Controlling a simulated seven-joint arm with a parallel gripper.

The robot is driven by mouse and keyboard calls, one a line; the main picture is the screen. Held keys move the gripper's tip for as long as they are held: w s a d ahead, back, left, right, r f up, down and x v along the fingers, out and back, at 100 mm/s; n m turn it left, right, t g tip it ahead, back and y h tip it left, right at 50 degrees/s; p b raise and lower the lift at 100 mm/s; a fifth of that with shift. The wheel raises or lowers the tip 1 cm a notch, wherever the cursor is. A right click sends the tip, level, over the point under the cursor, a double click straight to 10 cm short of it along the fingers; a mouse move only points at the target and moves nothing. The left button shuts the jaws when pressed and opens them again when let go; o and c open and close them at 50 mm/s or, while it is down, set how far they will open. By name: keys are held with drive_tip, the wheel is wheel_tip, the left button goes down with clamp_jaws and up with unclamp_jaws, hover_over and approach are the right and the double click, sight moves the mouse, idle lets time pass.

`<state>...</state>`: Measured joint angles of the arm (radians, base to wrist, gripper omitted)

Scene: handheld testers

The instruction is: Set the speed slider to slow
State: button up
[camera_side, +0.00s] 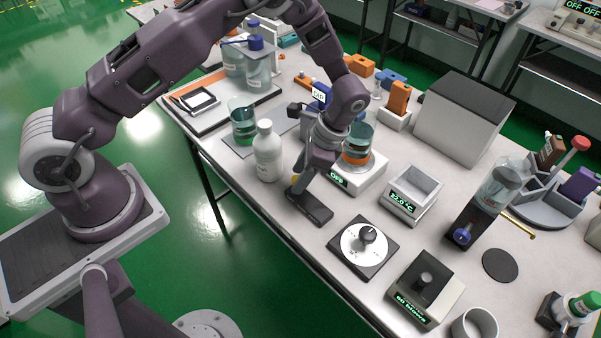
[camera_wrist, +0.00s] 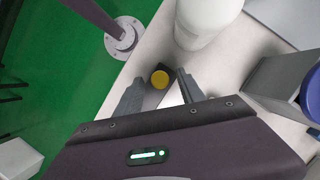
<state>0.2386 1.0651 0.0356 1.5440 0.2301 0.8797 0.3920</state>
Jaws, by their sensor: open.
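The speed slider appears to be a long, low dark block (camera_side: 314,210) near the table's front edge, in the middle of the side view. My gripper (camera_side: 298,186) is low over the block's far left end. In the wrist view my gripper (camera_wrist: 160,92) is open, with a finger on either side of the knob. I cannot tell whether either finger touches it. Most of the block is hidden in the wrist view, and no slow marking is readable.
A white bottle (camera_side: 267,152) stands close to the left of my gripper. A stirrer (camera_side: 370,180) with a beaker and an OFF display is close on the right. A dial plate (camera_side: 363,247) lies in front to the right. The table's front edge is close by.

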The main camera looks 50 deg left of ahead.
drive_tip(key=shift+c, duration=0.3)
clamp_jaws()
idle(1.1)
